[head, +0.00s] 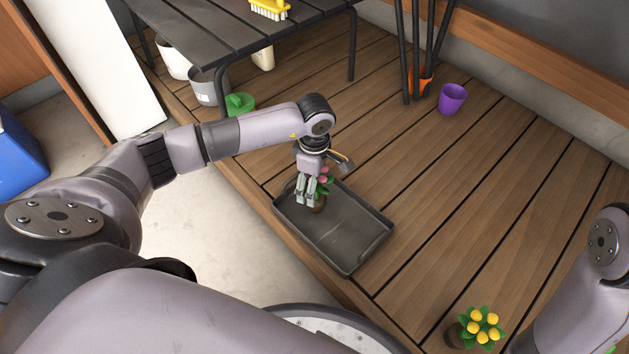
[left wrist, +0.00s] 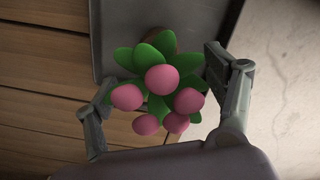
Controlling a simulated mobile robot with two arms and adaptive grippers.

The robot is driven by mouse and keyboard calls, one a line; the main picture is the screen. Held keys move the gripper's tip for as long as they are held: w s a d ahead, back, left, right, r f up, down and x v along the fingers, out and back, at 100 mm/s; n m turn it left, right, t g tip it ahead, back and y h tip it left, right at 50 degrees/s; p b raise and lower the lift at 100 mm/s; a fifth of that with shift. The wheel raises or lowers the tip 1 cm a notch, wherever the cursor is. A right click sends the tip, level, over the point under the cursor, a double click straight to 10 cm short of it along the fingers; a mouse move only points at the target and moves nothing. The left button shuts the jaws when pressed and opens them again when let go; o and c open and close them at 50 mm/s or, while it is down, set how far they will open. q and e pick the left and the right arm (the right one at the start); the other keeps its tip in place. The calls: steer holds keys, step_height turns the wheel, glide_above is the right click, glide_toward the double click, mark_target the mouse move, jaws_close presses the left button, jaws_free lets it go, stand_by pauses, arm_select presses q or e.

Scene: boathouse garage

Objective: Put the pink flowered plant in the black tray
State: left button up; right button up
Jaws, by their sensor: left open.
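The pink flowered plant (head: 325,184), with green leaves and a small brown pot, appears upright inside the black tray (head: 345,236), near its upper-left end. The tray lies on the wooden deck. My left gripper (head: 308,202) is at the plant and partly covers it. In the left wrist view, the pink flowers (left wrist: 162,79) show between the two open fingers (left wrist: 160,95), with gaps on both sides. The pot is mostly hidden by leaves there, with the tray (left wrist: 112,42) behind it. My right gripper is out of view; only part of that arm shows.
A yellow flowered plant (head: 481,327) stands on the deck at lower right. A purple pot (head: 452,98) and an orange pot (head: 420,82) are at the back. A dark slatted table (head: 225,40) holds a yellow brush (head: 270,9). Deck right of the tray is clear.

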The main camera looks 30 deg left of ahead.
arm_select(q)
step_height(320, 180, up, 12)
steer(key=shift+f, duration=0.1)
steer(key=shift+c, duration=0.4)
jaws_close()
stand_by(1.1)
stand_by(0.6)
